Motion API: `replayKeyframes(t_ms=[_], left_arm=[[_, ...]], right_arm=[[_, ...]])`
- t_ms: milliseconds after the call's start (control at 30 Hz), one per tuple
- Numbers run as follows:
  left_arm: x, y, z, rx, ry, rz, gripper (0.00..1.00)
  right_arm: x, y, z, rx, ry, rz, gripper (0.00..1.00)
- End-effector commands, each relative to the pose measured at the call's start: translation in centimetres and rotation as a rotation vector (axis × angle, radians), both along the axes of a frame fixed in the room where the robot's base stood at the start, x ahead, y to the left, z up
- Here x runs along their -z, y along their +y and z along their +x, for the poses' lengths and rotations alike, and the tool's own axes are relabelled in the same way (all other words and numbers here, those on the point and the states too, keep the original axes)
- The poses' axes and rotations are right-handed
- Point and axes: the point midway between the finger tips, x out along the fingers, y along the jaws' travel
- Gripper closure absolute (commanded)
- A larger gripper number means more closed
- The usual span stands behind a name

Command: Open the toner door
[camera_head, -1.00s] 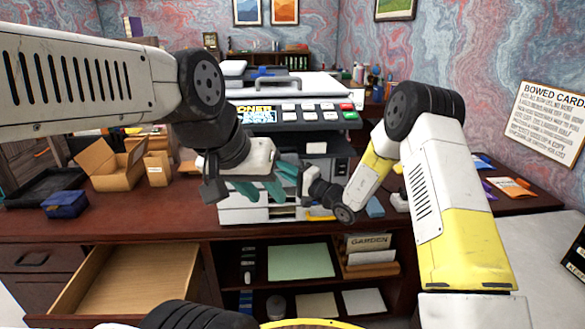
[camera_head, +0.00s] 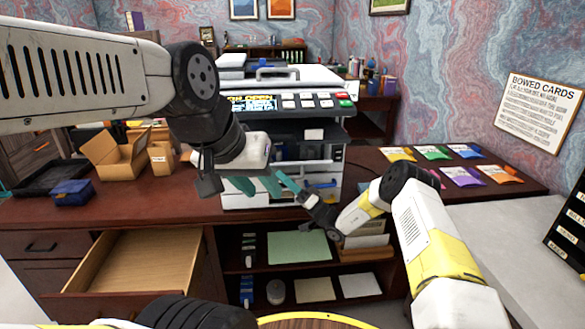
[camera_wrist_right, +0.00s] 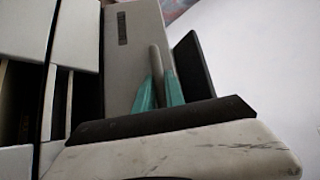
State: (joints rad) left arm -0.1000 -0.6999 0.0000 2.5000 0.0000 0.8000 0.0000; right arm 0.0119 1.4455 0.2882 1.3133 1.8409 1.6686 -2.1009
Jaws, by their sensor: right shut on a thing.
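The printer (camera_head: 290,78) stands on the desk with its front facing me. Its small display (camera_head: 252,103) shows text ending in what looks like "OPEN". My right gripper (camera_head: 288,181) is at the printer's lower front. The right wrist view shows its teal fingers (camera_wrist_right: 159,92) shut on a thin grey upright handle (camera_wrist_right: 156,66) in front of a pale panel (camera_wrist_right: 128,45), which seems to be the toner door. How far the door is swung out is hard to tell. My left gripper (camera_head: 257,187) is open and empty, in front of the printer and just left of the right gripper.
A pulled-out drawer (camera_head: 130,260) is below the desk at left. An open cardboard box (camera_head: 112,155) and a blue box (camera_head: 72,192) sit left of the printer. Several coloured packets (camera_head: 462,176) lie at right. The two grippers are very close together.

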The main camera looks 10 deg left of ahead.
Motion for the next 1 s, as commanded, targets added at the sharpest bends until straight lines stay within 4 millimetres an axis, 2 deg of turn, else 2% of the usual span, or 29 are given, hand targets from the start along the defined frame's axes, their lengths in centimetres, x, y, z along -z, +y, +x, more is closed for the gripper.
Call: replayKeyframes(t_ms=[500, 700, 1000], left_arm=[[0.0, 0.0, 0.0, 0.0, 0.0, 0.0, 0.64], [0.0, 0.0, 0.0, 0.0, 0.0, 0.0, 0.64], [0.0, 0.0, 0.0, 0.0, 0.0, 0.0, 0.64]], right_arm=[[4.8, -0.2, -0.2, 0.003, 0.01, -0.004, 1.0], [6.0, -0.1, 0.0, 0.003, 0.01, -0.004, 1.0], [6.8, 0.0, 0.3, 0.003, 0.01, -0.003, 1.0]])
